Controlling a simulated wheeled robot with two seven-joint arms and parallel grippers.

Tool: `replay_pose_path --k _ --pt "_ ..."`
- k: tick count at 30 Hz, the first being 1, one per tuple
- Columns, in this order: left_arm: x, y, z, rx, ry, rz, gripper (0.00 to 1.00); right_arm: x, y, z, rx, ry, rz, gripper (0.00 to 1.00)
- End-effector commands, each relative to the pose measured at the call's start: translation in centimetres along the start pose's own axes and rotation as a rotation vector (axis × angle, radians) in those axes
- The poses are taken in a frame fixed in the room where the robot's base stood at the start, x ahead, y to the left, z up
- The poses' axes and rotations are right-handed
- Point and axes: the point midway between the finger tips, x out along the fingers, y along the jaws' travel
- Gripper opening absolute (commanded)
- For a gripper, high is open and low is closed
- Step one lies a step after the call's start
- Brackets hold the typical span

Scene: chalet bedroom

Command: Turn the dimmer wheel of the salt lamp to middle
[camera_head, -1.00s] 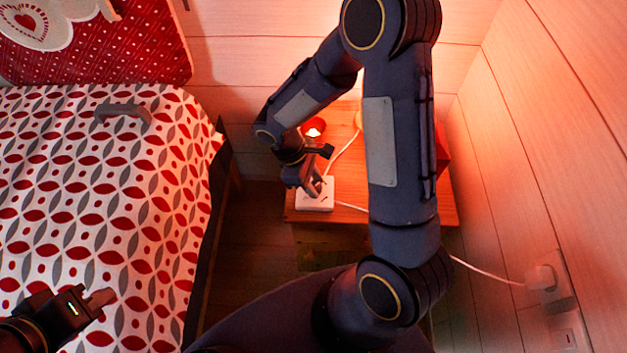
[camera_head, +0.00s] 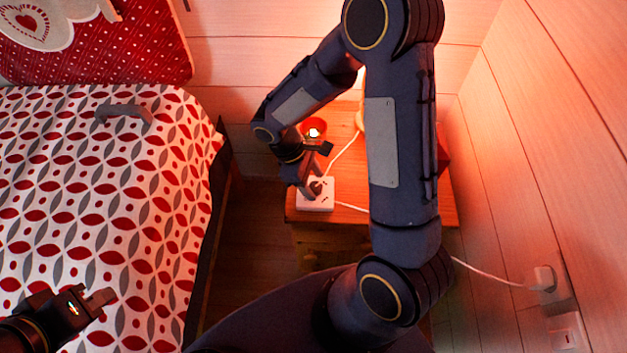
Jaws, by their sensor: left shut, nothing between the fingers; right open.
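The white dimmer box (camera_head: 316,203) lies at the front edge of the wooden bedside table, with a dark wheel (camera_head: 316,187) on top. My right gripper (camera_head: 311,190) points down at the box, open, with its fingers at the wheel. Whether they touch the wheel is too small to tell. White cord runs from the box across the table. The salt lamp is mostly hidden behind my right arm; a pale orange bit (camera_head: 360,116) shows beside the arm, and a warm glow lights the walls. My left gripper (camera_head: 103,297) is shut and empty over the bed.
A lit candle in a red holder (camera_head: 313,129) stands on the bedside table (camera_head: 347,216), behind my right gripper. A red object (camera_head: 443,158) shows partly right of my arm. The patterned bed (camera_head: 120,210) fills the left. A plug sits in a wall socket (camera_head: 545,280) at right.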

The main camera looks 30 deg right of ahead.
Motion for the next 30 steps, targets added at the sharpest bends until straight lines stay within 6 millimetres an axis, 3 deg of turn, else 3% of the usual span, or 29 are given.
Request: replay_pose_path --k 6,12,30 --pt "-0.9 0.4 -0.5 0.0 0.0 0.0 0.0 -4.1 0.1 0.0 0.0 0.006 0.004 0.53" --pt "-1.3 0.6 -0.7 0.0 0.0 0.0 0.0 -6.5 0.0 -0.1 -0.001 0.004 0.002 0.53" --pt "-1.3 0.6 -0.7 0.0 0.0 0.0 0.0 -6.9 0.0 0.0 -0.001 0.002 0.001 0.53"
